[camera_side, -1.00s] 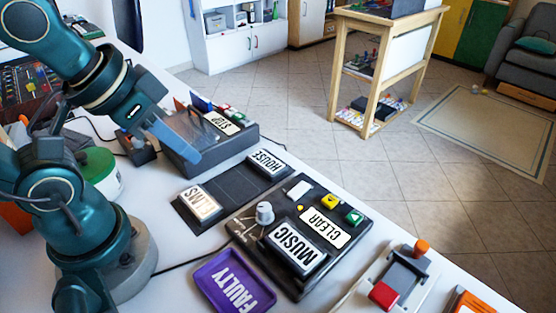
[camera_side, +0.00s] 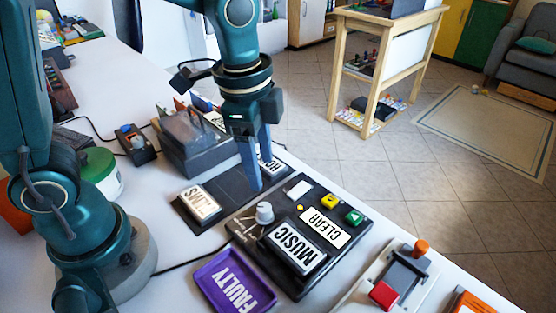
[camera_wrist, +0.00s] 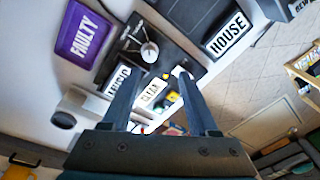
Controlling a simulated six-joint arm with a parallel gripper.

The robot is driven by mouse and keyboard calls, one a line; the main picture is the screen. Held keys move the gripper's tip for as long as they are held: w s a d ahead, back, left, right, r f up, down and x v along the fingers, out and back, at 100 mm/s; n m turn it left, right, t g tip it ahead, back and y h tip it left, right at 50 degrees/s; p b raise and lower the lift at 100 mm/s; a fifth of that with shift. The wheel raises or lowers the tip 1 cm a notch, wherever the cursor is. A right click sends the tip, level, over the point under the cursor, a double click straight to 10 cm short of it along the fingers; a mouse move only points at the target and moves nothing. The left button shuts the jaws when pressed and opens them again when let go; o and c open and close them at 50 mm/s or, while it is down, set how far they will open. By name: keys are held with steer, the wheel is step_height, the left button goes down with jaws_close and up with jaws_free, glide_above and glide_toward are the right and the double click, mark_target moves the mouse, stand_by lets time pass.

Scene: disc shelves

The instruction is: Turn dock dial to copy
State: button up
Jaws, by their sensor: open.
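The dock (camera_side: 246,222) is a dark box with a grey-white dial (camera_side: 264,212) at its left corner. A MUSIC disc case (camera_side: 296,247), a CLEAR label (camera_side: 325,228), and yellow (camera_side: 330,201) and green (camera_side: 354,216) buttons are on its top. The dial also shows in the wrist view (camera_wrist: 149,52), beyond my fingertips. My gripper (camera_side: 255,188) points down above the dark mat behind the dock, apart from the dial. In the wrist view its two fingers (camera_wrist: 157,82) are spread with nothing between them. The dial's marked positions are too small to read.
A purple FAULTY tray (camera_side: 235,281) lies in front of the dock. The mat beyond holds one case at the left (camera_side: 200,204) and a HOUSE case (camera_side: 268,166), partly hidden. A STOP box (camera_side: 190,140) stands farther back. A device with red and orange parts (camera_side: 388,277) lies right.

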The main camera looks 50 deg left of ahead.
mark_target(265, 206)
steer(key=shift+m+g, duration=0.3)
steer(key=shift+g, duration=0.3)
steer(key=f, duration=0.2)
steer(key=d+f, duration=0.1)
steer(key=f, duration=0.1)
steer(key=shift+s+d, duration=0.1)
steer(key=shift+s, duration=0.15)
steer(key=shift+f, duration=2.1)
jaws_close()
